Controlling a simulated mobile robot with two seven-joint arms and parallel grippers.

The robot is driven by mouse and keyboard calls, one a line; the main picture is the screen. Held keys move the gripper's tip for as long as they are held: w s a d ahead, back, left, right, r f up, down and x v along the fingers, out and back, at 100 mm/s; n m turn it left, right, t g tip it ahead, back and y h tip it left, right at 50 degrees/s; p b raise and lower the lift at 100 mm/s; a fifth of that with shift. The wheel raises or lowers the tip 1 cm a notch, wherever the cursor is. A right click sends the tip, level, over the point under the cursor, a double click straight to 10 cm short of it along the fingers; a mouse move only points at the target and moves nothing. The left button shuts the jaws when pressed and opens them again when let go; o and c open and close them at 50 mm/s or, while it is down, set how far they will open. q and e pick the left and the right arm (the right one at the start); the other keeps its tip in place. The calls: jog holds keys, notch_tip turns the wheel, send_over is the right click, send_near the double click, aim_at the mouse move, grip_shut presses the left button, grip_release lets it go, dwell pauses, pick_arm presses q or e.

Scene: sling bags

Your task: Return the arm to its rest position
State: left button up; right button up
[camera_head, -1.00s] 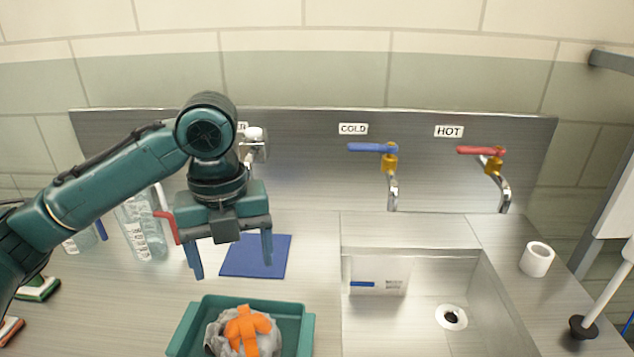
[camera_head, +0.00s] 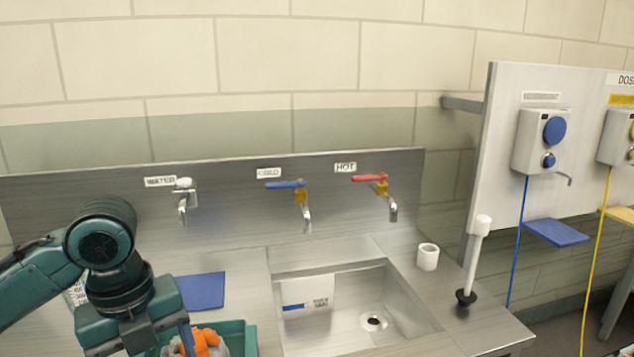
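My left arm (camera_head: 103,235) comes in from the left. One finger shows at the right end of the palm, set wide; the other is mostly cut off by the frame edge. I see nothing held in it. My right arm and gripper are out of view.
A teal tray (camera_head: 245,336) holds a grey bundle with orange straps (camera_head: 207,343), partly hidden by my gripper. A blue mat (camera_head: 203,291), sink (camera_head: 410,315), taps, white roll (camera_head: 428,257) and plunger (camera_head: 474,262) stand around. A dispenser board (camera_head: 500,150) rises at right.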

pick_arm(q)
jog(key=s+d+f+n+t+h, duration=0.1)
jog(key=s+d+f+n+h, duration=0.1)
jog(key=d+f+n, duration=0.5)
jog(key=s+d+f+n+t+h, duration=0.1)
jog(key=d+f+n+t+h, duration=0.15)
jog(key=f+n, duration=0.45)
jog(key=s+a+f+n+y, duration=0.5)
jog(key=s+a+f+n, duration=0.5)
jog(key=n, duration=0.3)
jog(key=w+d+f+m+t+h, duration=0.1)
jog(key=w+d+f+t+h, duration=0.2)
jog(key=w+d+f+t, duration=0.2)
jog(key=shift+w+d+f+m+t+h, duration=0.15)
jog(key=shift+d+f+m+t+h, duration=0.15)
jog(key=shift+d+t, duration=0.7)
jog(key=shift+d+g, duration=0.2)
jog(key=shift+g, duration=0.05)
